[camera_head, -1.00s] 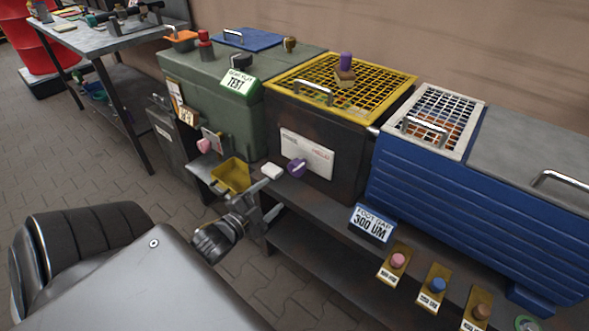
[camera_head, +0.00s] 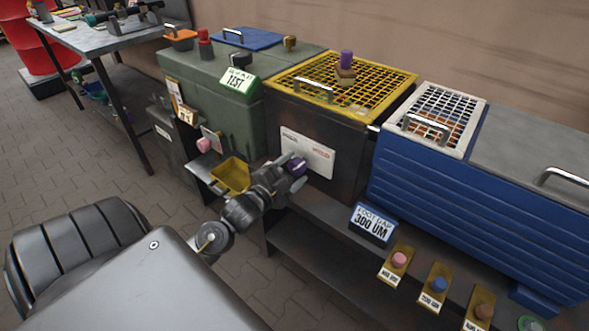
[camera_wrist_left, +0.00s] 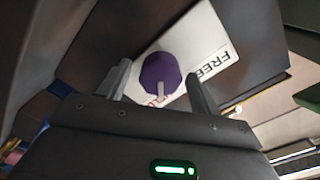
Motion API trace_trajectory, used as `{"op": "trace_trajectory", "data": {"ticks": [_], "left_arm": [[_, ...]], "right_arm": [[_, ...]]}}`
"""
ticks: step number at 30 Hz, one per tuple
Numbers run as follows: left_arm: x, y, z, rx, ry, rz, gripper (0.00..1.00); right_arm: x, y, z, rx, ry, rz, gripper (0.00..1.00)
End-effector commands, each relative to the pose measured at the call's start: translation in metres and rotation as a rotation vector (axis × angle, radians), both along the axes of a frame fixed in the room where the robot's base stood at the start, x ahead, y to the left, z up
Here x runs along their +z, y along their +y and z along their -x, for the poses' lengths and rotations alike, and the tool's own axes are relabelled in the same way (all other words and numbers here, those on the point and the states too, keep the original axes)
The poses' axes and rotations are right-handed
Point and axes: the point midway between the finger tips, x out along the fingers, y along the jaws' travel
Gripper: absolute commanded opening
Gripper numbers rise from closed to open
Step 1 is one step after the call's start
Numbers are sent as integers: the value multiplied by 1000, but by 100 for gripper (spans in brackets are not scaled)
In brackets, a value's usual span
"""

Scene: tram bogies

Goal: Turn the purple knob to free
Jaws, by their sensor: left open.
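The purple knob (camera_head: 297,166) is on the front of the dark cabinet under the yellow grid, at the lower left of a white plate (camera_head: 318,158). The plate has a dark word and a red word. In the left wrist view the purple knob (camera_wrist_left: 160,74) faces me, and its pale pointer points down toward the partly hidden red lettering. FREE (camera_wrist_left: 212,64) reads in dark letters to the right. My left gripper (camera_head: 291,165) is open at the knob, with its fingers on either side of it in the left wrist view (camera_wrist_left: 159,82). I cannot tell whether they touch it. My right gripper is out of view.
A yellow bin (camera_head: 231,175) stands close left of my left gripper. A pink knob (camera_head: 204,145) is farther left. A dark shelf (camera_head: 335,232) runs below, with a blue sign (camera_head: 371,223) and several small knobs on it. A blue ribbed cabinet (camera_head: 465,210) stands right.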

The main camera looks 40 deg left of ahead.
Motion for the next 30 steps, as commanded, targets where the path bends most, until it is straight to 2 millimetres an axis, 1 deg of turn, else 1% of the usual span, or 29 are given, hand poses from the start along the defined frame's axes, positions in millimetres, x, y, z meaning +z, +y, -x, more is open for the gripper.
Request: {"op": "trace_trajectory", "data": {"ticks": [4,11,12,22,29,30], "left_arm": [[0,0,-7,0,0,0,64],[0,0,-8,-1,1,0,64],[0,0,-8,-1,1,0,63],[0,0,-8,-1,1,0,20],[1,0,-8,0,2,18,19],[1,0,-8,0,2,29,19]], "right_arm": [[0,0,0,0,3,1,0],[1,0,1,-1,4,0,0],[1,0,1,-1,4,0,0],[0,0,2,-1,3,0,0],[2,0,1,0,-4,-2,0],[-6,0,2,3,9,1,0]]}}
